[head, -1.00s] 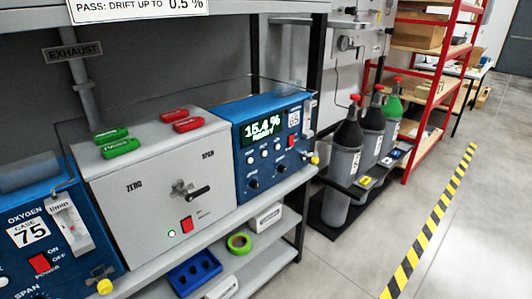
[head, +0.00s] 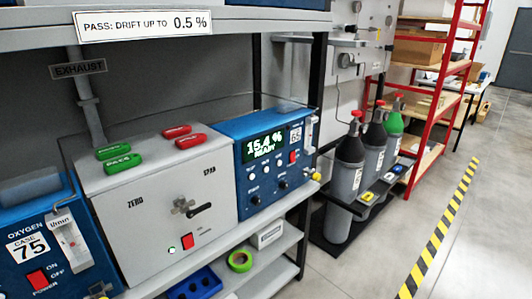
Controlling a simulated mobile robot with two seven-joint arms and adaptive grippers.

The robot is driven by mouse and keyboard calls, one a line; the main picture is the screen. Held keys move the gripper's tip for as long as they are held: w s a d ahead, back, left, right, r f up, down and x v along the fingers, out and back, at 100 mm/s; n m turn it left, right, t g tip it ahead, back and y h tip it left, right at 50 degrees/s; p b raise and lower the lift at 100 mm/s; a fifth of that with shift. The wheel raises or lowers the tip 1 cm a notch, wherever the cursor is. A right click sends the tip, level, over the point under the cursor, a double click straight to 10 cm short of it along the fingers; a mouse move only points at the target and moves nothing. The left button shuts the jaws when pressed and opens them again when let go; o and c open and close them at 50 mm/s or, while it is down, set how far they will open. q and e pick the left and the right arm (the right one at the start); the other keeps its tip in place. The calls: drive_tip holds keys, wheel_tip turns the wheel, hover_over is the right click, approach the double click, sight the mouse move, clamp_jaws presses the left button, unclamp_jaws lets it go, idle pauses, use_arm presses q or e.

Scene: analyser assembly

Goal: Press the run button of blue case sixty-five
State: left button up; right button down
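Dark knobs (head: 254,199) are below, and a red switch (head: 293,157) is at right. Neither of my grippers is in view.
A grey valve box (head: 160,215) with red and green tags adjoins the case on the left. Blue case 75 (head: 50,240) is farther left. Gas cylinders (head: 347,180) stand to the right. The floor (head: 385,240) in front of the cylinders is clear.

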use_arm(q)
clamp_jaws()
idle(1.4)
